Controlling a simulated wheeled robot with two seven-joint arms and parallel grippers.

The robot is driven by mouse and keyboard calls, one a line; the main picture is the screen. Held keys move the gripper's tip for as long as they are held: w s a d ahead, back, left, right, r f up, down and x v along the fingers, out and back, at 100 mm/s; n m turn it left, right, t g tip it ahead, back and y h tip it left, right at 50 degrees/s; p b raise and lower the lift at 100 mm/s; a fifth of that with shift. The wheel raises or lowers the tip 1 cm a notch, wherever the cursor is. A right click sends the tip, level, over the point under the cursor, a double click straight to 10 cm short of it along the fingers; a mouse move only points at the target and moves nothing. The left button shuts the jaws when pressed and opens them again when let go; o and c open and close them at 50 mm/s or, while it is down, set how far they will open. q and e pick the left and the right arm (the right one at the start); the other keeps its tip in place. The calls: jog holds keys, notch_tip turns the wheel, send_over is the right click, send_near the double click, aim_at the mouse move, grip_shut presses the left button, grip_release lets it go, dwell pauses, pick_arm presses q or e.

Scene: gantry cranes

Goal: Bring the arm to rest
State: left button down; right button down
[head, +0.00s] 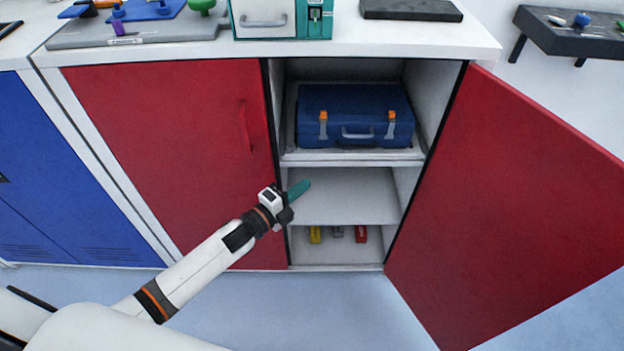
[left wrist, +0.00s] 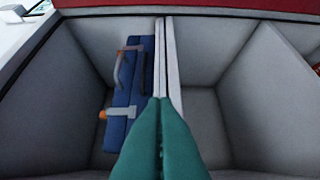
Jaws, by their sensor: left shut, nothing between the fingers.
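My left arm reaches in from the lower left of the head view. Its left gripper (head: 299,190) has teal fingers and is shut and empty, in front of the middle compartment of the open cabinet. In the left wrist view the shut teal fingers (left wrist: 160,140) point into the cabinet, at the shelf board (left wrist: 172,65). My right gripper is not in view.
A blue case (head: 355,112) with orange latches lies on the upper shelf. The open red door (head: 510,200) stands out at right; the left red door (head: 170,150) is shut. Several small blocks stand at the bottom, including a yellow block (head: 315,235) and red block (head: 360,234).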

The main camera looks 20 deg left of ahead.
pick_arm(q)
jog(key=s+a+f+n+g+y+p, duration=0.2)
jog(key=s+a+f+n+g+y, duration=0.15)
jog(key=s+f+n, duration=0.55)
jog(key=s+a+f+n+g+y+p, duration=0.25)
jog(key=s+a+f, duration=0.3)
jog(key=f, duration=0.85)
jog(key=s+d+f+n+g+p, duration=0.1)
jog(key=s+f+n+g, duration=0.2)
jog(key=s, duration=0.8)
jog(key=s+d+f+n+g+y, duration=0.1)
jog(key=s+d+f+n+g, duration=0.1)
jog(key=s+f, duration=0.4)
jog(key=s+d+f+n+g+y+p, duration=0.1)
jog(key=s+f+n+g, duration=0.3)
jog(key=s, duration=1.1)
jog(key=shift+s+d+f+p, duration=0.15)
jog(key=shift+s+f+p, duration=0.15)
jog(key=shift+s+p, duration=0.05)
